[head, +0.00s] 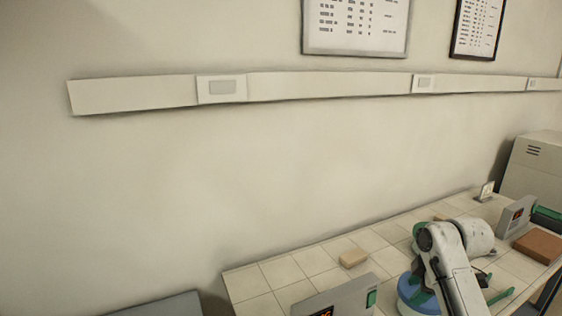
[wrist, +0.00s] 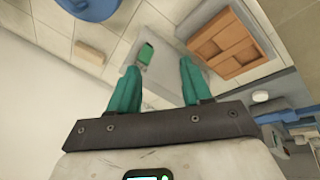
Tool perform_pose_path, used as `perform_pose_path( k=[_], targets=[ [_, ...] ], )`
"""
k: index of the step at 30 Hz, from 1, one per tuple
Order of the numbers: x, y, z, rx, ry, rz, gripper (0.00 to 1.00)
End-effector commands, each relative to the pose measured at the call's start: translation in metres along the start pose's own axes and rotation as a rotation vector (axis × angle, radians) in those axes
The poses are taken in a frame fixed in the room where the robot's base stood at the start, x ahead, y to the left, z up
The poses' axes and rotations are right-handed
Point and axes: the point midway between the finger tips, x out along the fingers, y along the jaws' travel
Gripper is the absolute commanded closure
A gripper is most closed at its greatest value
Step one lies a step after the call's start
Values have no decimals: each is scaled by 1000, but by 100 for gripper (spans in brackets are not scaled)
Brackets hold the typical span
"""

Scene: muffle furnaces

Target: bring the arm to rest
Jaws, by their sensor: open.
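My gripper (wrist: 160,68) shows in the wrist view as two teal fingers spread apart, with nothing between them. It is open. Behind the fingers lies a grey panel or box with a green part (wrist: 145,54), apart from them as far as I can tell. In the head view my arm (head: 455,262) is bent over the tiled bench at the lower right. I cannot clearly make out the fingertips there.
The tiled bench (head: 281,272) holds a beige block (head: 352,258), a grey box with an orange display (head: 335,302), a blue round thing (head: 413,293) and a brown slab (head: 538,246). Brown bricks in a frame (wrist: 222,45) are right of the fingers. The wall (head: 150,190) stands behind.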

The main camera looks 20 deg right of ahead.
Motion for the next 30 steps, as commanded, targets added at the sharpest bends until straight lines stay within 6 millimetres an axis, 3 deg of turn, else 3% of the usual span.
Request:
perform_pose_path(
  k=[1,6,11,15,18,27,28,30],
  targets=[
    [16,-23,-24,36,28,-5,51],
    [47,-100,-80,240,97,-1,51],
    [60,-178,-103,446,126,-5,51],
    [58,-237,-101,615,128,2,51],
    [52,-267,-93,710,121,15,51],
    [25,-322,-60,907,102,69,51],
    [26,-326,-56,920,98,73,51],
    [51,-338,-43,925,56,55,51]
  ],
)
